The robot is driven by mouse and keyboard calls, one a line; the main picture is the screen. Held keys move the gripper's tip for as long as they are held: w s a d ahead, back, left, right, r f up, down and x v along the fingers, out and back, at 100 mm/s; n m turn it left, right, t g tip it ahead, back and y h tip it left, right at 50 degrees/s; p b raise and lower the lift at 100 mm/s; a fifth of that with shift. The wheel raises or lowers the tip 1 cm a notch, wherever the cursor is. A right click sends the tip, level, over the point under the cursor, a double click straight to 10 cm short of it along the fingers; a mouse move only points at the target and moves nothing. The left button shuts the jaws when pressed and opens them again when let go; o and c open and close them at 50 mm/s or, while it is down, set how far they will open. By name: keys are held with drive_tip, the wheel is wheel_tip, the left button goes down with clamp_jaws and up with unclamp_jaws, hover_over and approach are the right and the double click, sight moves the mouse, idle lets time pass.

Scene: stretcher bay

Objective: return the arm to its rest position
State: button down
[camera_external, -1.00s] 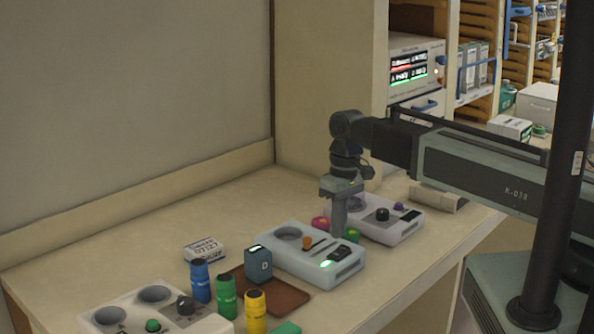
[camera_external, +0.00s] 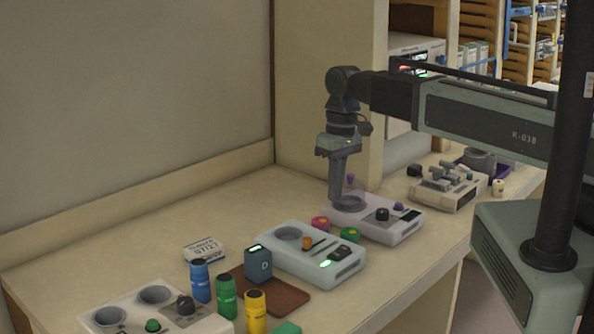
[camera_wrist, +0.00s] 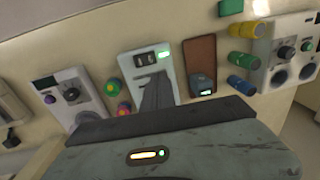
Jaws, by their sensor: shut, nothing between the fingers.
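My gripper (camera_external: 335,199) points down at the end of my arm, above the back of the counter. Its fingers are together with nothing between them. In the outside view the fingertips appear beside the round clear holder on a white device (camera_external: 385,222), and I cannot tell the exact height above it. In the wrist view the closed fingers (camera_wrist: 157,88) overlap a pale device (camera_wrist: 133,68) with a green light. That same pale device stands in the middle of the counter in the outside view (camera_external: 290,262).
Blue, green and yellow bottles (camera_external: 226,296) stand near a brown mat (camera_external: 285,296) with a dark block (camera_external: 258,265). A white box (camera_external: 204,250) lies behind them. Pink and green knobs (camera_external: 320,224) sit between two devices. Another device (camera_external: 447,187) is at the right. The counter's back left is clear.

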drive_tip(key=w+d+f+m+b, duration=0.1)
drive_tip(key=w+d+f+b, duration=0.25)
drive_tip(key=d, duration=0.35)
drive_tip(key=w+d+f+m+b, duration=0.2)
drive_tip(key=w+d+f+b, duration=0.15)
drive_tip(key=d, duration=0.35)
drive_tip(key=w+d+f+m+b, duration=0.1)
drive_tip(key=w+d+f+b, duration=0.25)
drive_tip(key=d, duration=0.35)
drive_tip(key=s+d+f+m+b, duration=0.1)
drive_tip(key=d+f+m+b, duration=0.1)
drive_tip(key=d, duration=0.8)
drive_tip(key=s+d+f+m+b, duration=0.2)
drive_tip(key=d+f+m+b, duration=0.1)
drive_tip(key=d, duration=0.6)
drive_tip(key=shift+s+d+f+t+h+b, duration=0.2)
drive_tip(key=shift+d+f+t+h+b, duration=0.2)
drive_tip(key=shift+f, duration=0.05)
